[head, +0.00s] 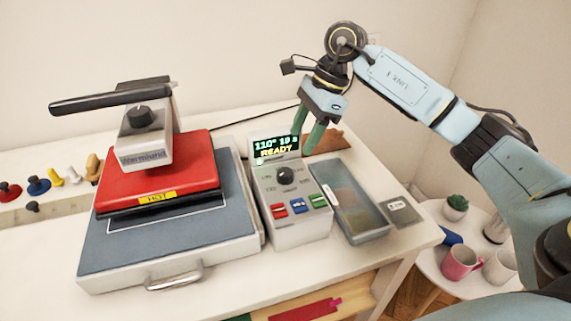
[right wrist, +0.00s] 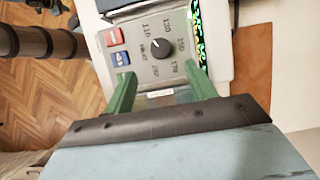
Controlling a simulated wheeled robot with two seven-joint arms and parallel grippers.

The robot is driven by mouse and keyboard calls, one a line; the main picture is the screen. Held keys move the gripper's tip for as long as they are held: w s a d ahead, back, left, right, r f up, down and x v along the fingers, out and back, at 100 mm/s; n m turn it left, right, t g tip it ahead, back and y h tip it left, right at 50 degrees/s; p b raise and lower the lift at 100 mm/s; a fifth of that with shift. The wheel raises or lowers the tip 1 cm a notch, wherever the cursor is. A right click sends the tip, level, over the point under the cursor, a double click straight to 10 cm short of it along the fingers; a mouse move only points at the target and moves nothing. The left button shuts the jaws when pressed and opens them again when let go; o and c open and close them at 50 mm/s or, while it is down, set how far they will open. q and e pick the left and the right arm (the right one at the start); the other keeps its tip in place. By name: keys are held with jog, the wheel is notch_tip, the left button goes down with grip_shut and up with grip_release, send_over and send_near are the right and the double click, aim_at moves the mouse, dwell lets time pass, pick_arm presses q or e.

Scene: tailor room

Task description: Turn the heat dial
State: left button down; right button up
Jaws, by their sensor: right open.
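The heat dial is a black round knob (head: 285,175) on the sloped grey face of a control box (head: 300,232). Its display (head: 275,147) reads about 110° and READY. In the right wrist view the dial (right wrist: 159,50) has printed numbers around it, and its white mark points toward the 110 side. My right gripper (head: 317,140) has green fingers spread open and empty, above and behind the box's right side in the head view. In the right wrist view the dial appears just beyond the gap between the fingertips (right wrist: 160,72), apart from them. My left gripper is out of view.
Red, blue and green buttons (head: 298,206) sit below the dial. A heat press (head: 165,175) with a red HOT plate stands left of the box. A translucent tray (head: 348,203) lies close on its right. A side table (head: 445,275) with mugs stands at right.

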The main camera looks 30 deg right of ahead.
aim_at(286, 172)
jog(key=x, duration=0.4)
jog(key=shift+a+f, duration=0.1)
jog(key=x, duration=0.4)
jog(key=shift+a+f, duration=0.1)
jog(key=shift+f, duration=0.2)
jog(key=shift+w+a+f, duration=0.1)
jog(key=shift+f, duration=0.1)
jog(key=shift+c, duration=0.6)
jog(key=c, duration=0.9)
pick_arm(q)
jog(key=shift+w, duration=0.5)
